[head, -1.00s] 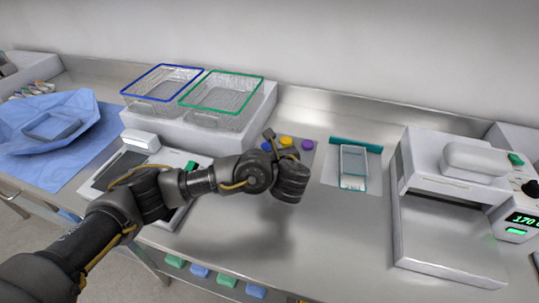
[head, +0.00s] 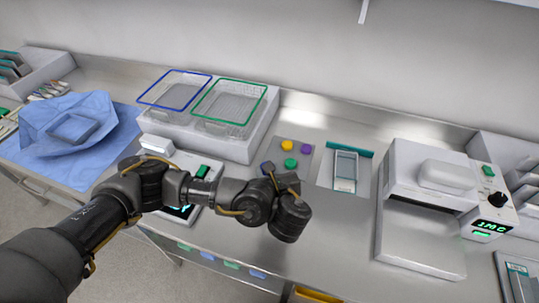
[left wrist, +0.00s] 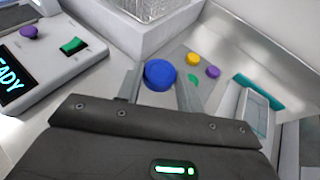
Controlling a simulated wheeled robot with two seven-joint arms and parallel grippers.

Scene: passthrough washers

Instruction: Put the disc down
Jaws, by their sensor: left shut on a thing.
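My left gripper (left wrist: 160,82) is shut on a blue disc (left wrist: 160,74), held between its two fingertips. In the head view the gripper (head: 268,170) is at the left edge of a grey mat (head: 304,174), and the arm's wrist hides most of the disc. On the mat lie a yellow disc (head: 287,145), a purple disc (head: 306,149) and a green disc (head: 291,163). I cannot tell whether the blue disc touches the surface below it. My right gripper is not in view.
Blue-rimmed (head: 176,88) and green-rimmed (head: 228,101) wire baskets stand behind on a white block. A device with a green switch (head: 202,171) is left of the gripper. A clear pouch (head: 345,170) and a white sealer (head: 425,205) are to the right.

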